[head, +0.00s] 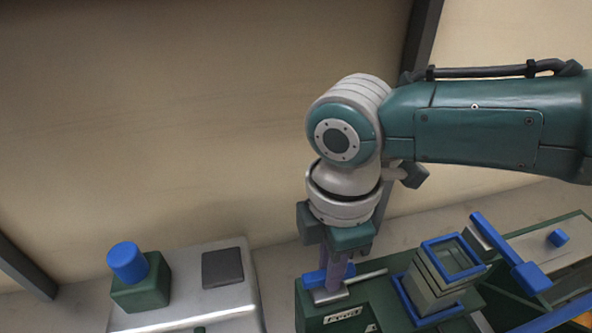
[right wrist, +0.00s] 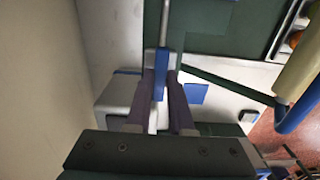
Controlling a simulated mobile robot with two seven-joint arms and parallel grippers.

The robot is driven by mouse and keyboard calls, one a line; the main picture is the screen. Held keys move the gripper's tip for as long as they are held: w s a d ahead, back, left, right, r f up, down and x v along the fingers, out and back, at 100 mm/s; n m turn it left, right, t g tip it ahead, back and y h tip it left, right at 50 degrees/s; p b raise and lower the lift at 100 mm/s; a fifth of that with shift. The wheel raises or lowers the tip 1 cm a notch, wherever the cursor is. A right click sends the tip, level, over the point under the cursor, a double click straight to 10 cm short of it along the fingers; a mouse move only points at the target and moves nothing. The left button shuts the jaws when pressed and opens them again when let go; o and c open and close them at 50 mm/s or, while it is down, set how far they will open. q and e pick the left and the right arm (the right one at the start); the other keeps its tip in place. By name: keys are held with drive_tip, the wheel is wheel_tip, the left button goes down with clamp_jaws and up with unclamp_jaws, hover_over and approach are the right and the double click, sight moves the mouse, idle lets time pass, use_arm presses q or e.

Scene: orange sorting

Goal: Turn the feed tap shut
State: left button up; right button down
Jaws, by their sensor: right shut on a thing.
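The feed tap has a blue handle (head: 314,279), standing on the green machine housing (head: 312,310) near a small label plate. A thin metal rod (head: 368,275) runs to the right from the tap. My right gripper (head: 330,280) reaches down from above with its fingers around the tap. In the right wrist view the blue handle (right wrist: 161,72) sits between the two purple-grey fingers of my right gripper (right wrist: 160,80), which is shut on it. The fingers hide part of the handle. My left gripper is not in view.
A hopper with blue rims (head: 412,292) stands right of the tap, with a blue bar (head: 510,255) beyond it. At left, a metal cabinet (head: 190,290) carries a green block with a blue knob (head: 128,262). Orange fruit (right wrist: 296,38) shows at the wrist view's upper right. A wall stands behind.

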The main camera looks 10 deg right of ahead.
idle(0.3)
drive_tip(key=m+p, duration=0.1)
drive_tip(key=m, duration=0.2)
drive_tip(key=shift+r+m+p, duration=0.15)
drive_tip(key=shift+m+p, duration=0.2)
drive_tip(key=shift+m, duration=0.05)
drive_tip(key=m+p, duration=0.1)
drive_tip(key=m, duration=0.4)
drive_tip(key=shift+a+m+p, duration=0.1)
drive_tip(key=shift+m+p, duration=0.2)
drive_tip(key=shift+p, duration=0.05)
drive_tip(key=m+p, duration=0.1)
drive_tip(key=m, duration=0.3)
drive_tip(key=shift+m+p, duration=0.4)
drive_tip(key=shift+m, duration=1.8)
